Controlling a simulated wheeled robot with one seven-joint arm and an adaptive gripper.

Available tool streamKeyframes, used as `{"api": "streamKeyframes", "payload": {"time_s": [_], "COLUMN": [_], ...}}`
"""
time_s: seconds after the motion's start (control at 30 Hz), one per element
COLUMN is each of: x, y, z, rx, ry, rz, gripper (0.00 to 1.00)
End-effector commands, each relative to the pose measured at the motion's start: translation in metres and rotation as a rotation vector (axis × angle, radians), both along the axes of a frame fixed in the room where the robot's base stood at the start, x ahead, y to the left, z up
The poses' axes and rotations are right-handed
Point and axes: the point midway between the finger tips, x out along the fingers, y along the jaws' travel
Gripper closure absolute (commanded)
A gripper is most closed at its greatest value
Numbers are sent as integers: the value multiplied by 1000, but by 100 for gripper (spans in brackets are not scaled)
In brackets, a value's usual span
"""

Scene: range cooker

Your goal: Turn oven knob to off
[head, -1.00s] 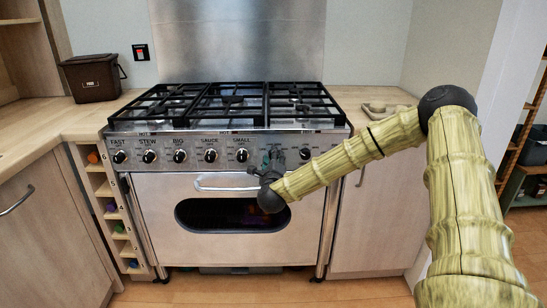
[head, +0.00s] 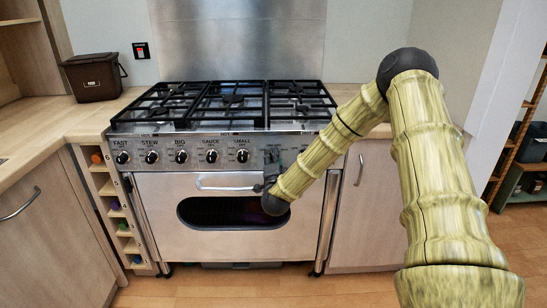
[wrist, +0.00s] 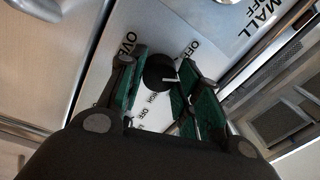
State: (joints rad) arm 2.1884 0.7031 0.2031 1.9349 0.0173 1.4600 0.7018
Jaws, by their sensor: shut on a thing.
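The oven knob (wrist: 157,68) is a small black round knob with a white pointer mark, on the metal front panel under the word OVEN. The pointer mark lies toward the right in the wrist view, below the upper OFF label. My gripper (wrist: 163,76) has its green-padded fingers on both sides of the knob and is shut on it. In the head view my gripper (head: 272,163) is at the right part of the cooker's panel. There the oven knob cannot be made out behind my gripper and arm.
A row of burner knobs (head: 181,157) lines the panel to the left. The oven door handle (head: 228,182) is just below my gripper. Black pan grates (head: 230,100) cover the hob above. The floor (head: 350,290) in front is clear.

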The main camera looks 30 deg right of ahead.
Motion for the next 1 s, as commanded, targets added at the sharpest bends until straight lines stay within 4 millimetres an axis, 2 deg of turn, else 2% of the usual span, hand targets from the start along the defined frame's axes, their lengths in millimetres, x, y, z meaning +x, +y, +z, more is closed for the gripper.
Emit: {"api": "streamKeyframes", "payload": {"time_s": [0.5,1.0], "x": [-1,-2], "y": [-1,-2], "z": [-1,-4], "rx": [-395,-576], "ry": [245,359], "rz": [2,2], "gripper": [90,90]}}
